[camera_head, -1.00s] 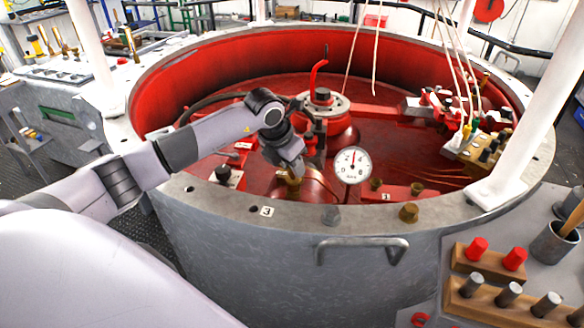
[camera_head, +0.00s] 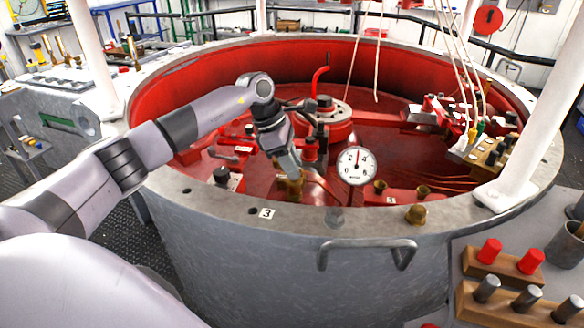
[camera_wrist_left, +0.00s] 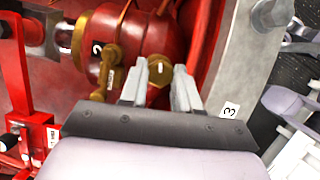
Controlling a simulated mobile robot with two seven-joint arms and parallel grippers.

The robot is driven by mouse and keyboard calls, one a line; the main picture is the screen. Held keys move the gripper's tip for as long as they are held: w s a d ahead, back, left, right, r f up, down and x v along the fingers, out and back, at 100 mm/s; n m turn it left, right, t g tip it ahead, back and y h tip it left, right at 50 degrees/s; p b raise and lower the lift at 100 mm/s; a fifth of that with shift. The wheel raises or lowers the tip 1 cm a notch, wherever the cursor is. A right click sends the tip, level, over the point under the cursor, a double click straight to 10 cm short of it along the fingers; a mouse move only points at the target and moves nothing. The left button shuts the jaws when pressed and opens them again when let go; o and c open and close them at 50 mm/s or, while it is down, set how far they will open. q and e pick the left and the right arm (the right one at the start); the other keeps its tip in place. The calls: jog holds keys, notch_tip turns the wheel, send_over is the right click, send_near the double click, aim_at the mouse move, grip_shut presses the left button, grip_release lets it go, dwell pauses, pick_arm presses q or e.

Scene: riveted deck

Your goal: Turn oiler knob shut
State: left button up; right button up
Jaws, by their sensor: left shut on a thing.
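I cannot read the knob's angle. My right gripper is in neither view.
The dial (camera_head: 356,166) stands close right of the gripper. The grey pit rim (camera_head: 235,209) carries a tag marked 3 (camera_head: 266,213), with a handle (camera_head: 366,242) on the near wall. Red-capped plugs (camera_head: 489,250) stand at the lower right. Red fittings crowd the pit floor.

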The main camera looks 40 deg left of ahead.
pick_arm(q)
jog(key=shift+w+m+g+b, duration=0.1)
jog(key=shift+m+g+b, duration=0.25)
jog(key=shift+m, duration=1.05)
jog(key=shift+g, duration=0.25)
jog(key=o, duration=1)
jog(key=shift+o, duration=0.2)
jog(key=v, duration=0.7)
jog(key=shift+a, duration=0.2)
